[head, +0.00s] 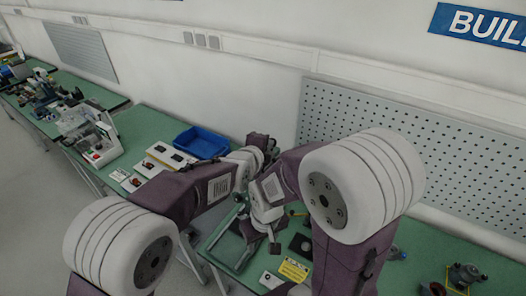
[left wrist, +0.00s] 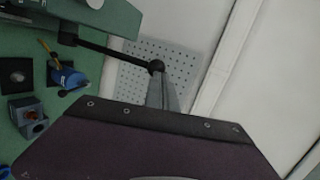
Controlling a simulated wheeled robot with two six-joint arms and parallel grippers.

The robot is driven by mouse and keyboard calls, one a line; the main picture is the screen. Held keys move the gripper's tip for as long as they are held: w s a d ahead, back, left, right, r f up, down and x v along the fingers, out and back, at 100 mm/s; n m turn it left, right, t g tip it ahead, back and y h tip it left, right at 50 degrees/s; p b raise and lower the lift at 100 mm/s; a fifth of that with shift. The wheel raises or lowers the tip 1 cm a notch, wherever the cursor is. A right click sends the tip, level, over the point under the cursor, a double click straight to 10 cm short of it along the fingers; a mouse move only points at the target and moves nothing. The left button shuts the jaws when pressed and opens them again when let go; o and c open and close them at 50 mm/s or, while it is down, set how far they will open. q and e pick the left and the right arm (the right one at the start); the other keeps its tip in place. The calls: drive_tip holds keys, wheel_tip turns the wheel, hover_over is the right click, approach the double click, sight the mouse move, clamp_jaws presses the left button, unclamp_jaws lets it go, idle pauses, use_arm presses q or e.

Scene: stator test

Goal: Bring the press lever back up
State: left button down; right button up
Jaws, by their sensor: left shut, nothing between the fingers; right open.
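The press lever (left wrist: 110,52) is a thin black rod with a round black knob (left wrist: 157,66) in the left wrist view. It runs from a dark pivot on the press (left wrist: 95,14), a grey-green body cut off at the upper left. My left gripper (left wrist: 163,84) is shut and empty, its grey fingers reaching up just below the knob; I cannot tell whether they touch it. In the head view, my left gripper (head: 268,149) is partly hidden and I cannot make out the lever. My right gripper (head: 262,238) is lower, open, over the green bench.
A blue bin (head: 201,142) and white trays with dark parts (head: 170,157) stand on the green bench. A pegboard (head: 430,150) stands behind it. A blue part (left wrist: 70,79) and a block (left wrist: 28,118) lie below the press.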

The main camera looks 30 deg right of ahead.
use_arm(q)
drive_tip(key=b+v, duration=0.2)
drive_tip(key=v, duration=0.5)
drive_tip(key=shift+s+a, duration=0.15)
drive_tip(key=shift+a, duration=0.05)
